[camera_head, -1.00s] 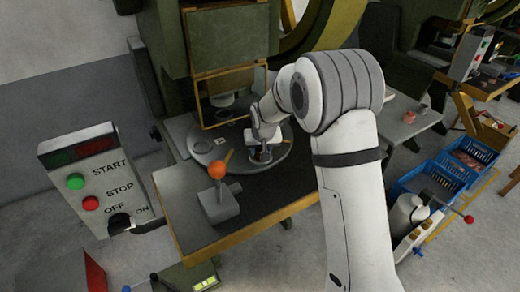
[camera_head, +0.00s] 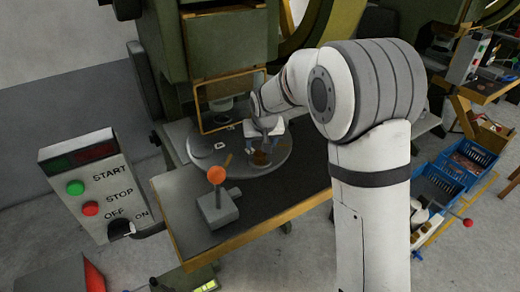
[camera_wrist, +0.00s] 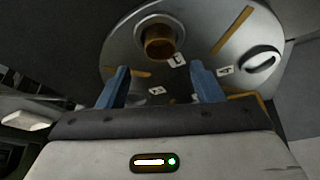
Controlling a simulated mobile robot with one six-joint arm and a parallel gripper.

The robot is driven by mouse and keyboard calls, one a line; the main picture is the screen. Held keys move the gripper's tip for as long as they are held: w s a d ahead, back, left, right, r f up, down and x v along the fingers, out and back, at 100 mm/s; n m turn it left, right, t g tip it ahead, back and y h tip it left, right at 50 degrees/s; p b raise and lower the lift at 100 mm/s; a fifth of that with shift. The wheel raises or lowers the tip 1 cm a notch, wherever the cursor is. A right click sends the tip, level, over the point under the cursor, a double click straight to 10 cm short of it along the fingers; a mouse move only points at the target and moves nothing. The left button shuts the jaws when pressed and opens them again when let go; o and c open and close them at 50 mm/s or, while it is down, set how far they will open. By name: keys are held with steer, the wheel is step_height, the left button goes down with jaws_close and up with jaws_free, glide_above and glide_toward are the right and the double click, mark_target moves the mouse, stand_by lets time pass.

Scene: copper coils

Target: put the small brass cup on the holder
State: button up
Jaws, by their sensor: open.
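The small brass cup (camera_wrist: 158,42) stands in a round grey ring, which looks like the holder (camera_wrist: 141,33), on the round grey turntable. In the head view the brass cup (camera_head: 261,157) shows small and brown near the turntable's front edge. My gripper (camera_wrist: 160,67) has its two blue fingers apart, with nothing between them. In the wrist view the cup lies beyond the fingertips and looks clear of them. In the head view my gripper (camera_head: 264,142) is just above and behind the cup. The exact fit of the cup in the ring is too small to tell.
The turntable (camera_head: 205,153) carries small white cards and sits on a dark table (camera_head: 180,195). A lever with an orange ball (camera_head: 217,174) stands at the front. A framed press opening (camera_head: 226,100) is behind. A control box (camera_head: 95,182) is left; blue crates (camera_head: 437,187) are right.

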steer(key=s+d+r+m+g, duration=0.1)
steer(key=s+d+r, duration=0.4)
steer(key=s, duration=0.4)
steer(key=s+d+r, duration=0.4)
steer(key=s+d, duration=0.4)
steer(key=s+d+f, duration=0.1)
steer(key=s+d, duration=0.1)
steer(key=s, duration=0.5)
steer(key=s+d+f+m+g, duration=0.1)
steer(key=s+d, duration=0.2)
steer(key=s, duration=0.4)
steer(key=shift+s+g+h, duration=0.3)
steer(key=shift+s+h, duration=0.1)
